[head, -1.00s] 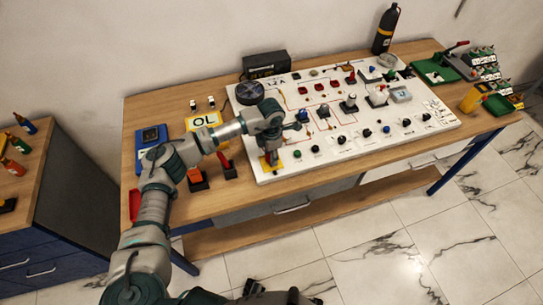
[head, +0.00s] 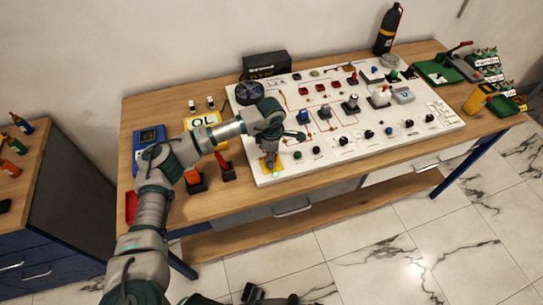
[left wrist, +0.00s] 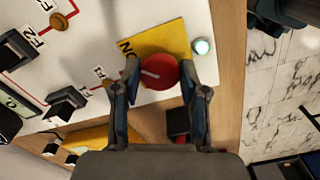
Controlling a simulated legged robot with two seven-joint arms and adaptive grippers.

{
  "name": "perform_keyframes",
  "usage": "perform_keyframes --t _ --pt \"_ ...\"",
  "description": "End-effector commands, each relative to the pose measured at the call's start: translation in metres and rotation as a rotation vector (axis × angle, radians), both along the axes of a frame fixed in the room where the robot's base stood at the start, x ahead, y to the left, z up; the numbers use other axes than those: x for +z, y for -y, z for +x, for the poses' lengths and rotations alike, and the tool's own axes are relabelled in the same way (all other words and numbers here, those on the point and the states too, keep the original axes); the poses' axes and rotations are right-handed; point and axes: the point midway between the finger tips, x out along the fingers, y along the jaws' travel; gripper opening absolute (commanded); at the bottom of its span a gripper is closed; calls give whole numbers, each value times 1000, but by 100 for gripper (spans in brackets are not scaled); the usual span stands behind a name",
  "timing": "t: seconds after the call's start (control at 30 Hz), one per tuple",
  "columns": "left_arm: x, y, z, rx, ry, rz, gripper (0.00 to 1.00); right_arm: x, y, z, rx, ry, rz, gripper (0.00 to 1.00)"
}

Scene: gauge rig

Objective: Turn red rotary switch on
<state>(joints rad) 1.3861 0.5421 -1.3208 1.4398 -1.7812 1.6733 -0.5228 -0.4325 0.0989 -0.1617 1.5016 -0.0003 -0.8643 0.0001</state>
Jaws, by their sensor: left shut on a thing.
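The red rotary switch (left wrist: 158,72) is a round red knob with a pale line on top, on a yellow plate (left wrist: 175,36) in the left wrist view. Letters on the plate next to it read like "ON". My left gripper (left wrist: 160,84) has one finger on each side of the knob and is shut on it. In the head view my left gripper (head: 268,163) reaches down to the near left corner of the white panel (head: 330,165), and it hides the knob there. My right gripper cannot be made out.
The panel carries several knobs, switches and black parts. A red-handled switch (head: 226,168) and an orange one (head: 194,179) stand left of my gripper. A blue meter (head: 150,141) and an OL display (head: 203,122) lie further left. The table's front edge is close.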

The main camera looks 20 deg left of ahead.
Motion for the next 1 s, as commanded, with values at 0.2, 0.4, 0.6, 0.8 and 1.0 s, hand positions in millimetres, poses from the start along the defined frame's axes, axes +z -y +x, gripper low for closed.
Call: perform_keyframes --t 0.2,0.4,0.6,0.8,1.0 --pt "1 -1 1 1 4 2 8 0 0 1 0 1 -1 40" --pt "1 -1 1 2 4 2 68 0 0 1 0 1 -1 40" --pt "1 -1 0 1 3 1 68 0 0 1 0 1 -1 40" --pt "11 0 1 1 3 0 68 0 -1 -2 1 -1 1 40" --pt "53 -1 2 1 6 -1 68 0 0 -1 0 1 0 40"
